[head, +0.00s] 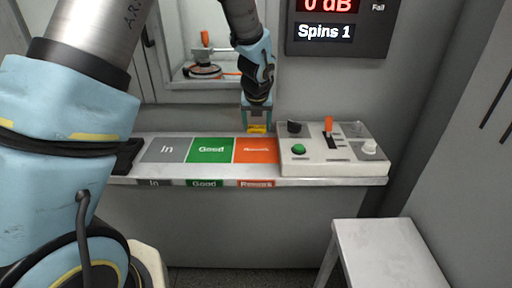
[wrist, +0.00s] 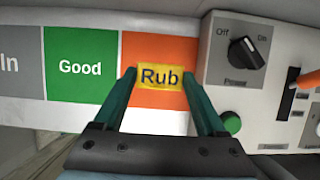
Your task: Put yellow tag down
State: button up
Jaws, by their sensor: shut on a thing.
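The yellow tag (wrist: 160,76), marked "Rub", is between the fingertips of my gripper (wrist: 160,80) in the wrist view. My gripper is shut on it, with a finger at its left and right ends. The tag appears over the orange area (wrist: 158,46) of the shelf; I cannot tell if it touches the surface. In the head view the yellow tag (head: 257,128) shows small below my gripper (head: 257,124), at the back of the orange area (head: 255,151).
A green "Good" area (head: 210,150) and a grey "In" area (head: 166,150) lie to the left. A control box (head: 325,165) with a knob, green button and orange lever stands close on the right. A display (head: 335,30) reads "Spins 1". A motor rig (head: 205,68) sits behind the window.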

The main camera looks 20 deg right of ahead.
aim_at(257, 148)
jog(key=shift+f+p, duration=0.3)
jog(key=shift+f, duration=3.2)
jog(key=o, duration=1.3)
jog(key=shift+c, duration=0.2)
jog(key=v, duration=1.2)
jog(key=shift+b, duration=0.35)
